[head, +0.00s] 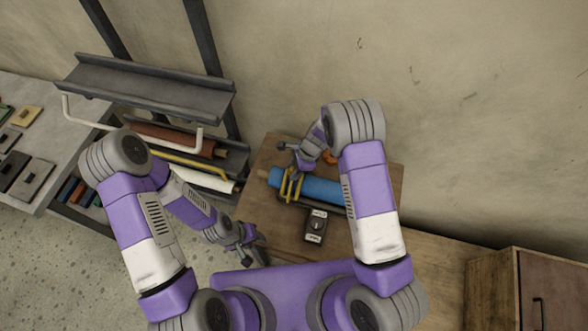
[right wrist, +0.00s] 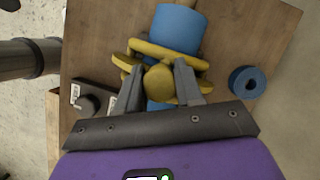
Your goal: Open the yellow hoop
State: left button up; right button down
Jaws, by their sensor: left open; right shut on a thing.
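The yellow hoop (head: 290,187) sits around the blue sheet roll (head: 322,191) near its left end, on the wooden table. In the right wrist view the hoop (right wrist: 192,59) crosses the blue roll (right wrist: 176,29), with a round yellow knob (right wrist: 159,82) in front. My right gripper (head: 293,166) is at the hoop from above. In the right wrist view its two fingers (right wrist: 160,85) are shut on the yellow knob. The hoop's underside is hidden. My left gripper (head: 258,250) is open and empty, low and to the left of the roll.
A dark box with a dial (head: 316,226) lies in front of the roll. A small blue ring-shaped roll (right wrist: 247,82) lies on the table (right wrist: 265,40). A rack (head: 150,83) with several rolls stands to the left. A wooden cabinet (head: 497,292) stands right.

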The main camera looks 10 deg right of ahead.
jog(key=shift+w+d+r+g+y, duration=0.2)
jog(key=shift+w+r+g+y, duration=0.15)
jog(key=shift+w, duration=0.25)
jog(key=shift+w+d+g+y, duration=0.2)
jog(key=shift+w+g+y, duration=0.05)
jog(key=shift+w+g, duration=0.4)
jog(key=w+g+b, duration=0.1)
jog(key=b, duration=0.1)
jog(key=w+d+g+b, duration=0.1)
jog(key=b, duration=0.1)
jog(key=shift+r+m+y+b, duration=0.2)
jog(key=shift+m+y+b, duration=0.2)
jog(key=shift+w+d+r+g+b, duration=0.15)
jog(key=shift+w+r+g+b, duration=0.2)
jog(key=shift+b, duration=0.5)
pick_arm(q)
notch_tip(320, 180, down, 6)
jog(key=shift+f, duration=0.2)
jog(key=shift+c, duration=0.4)
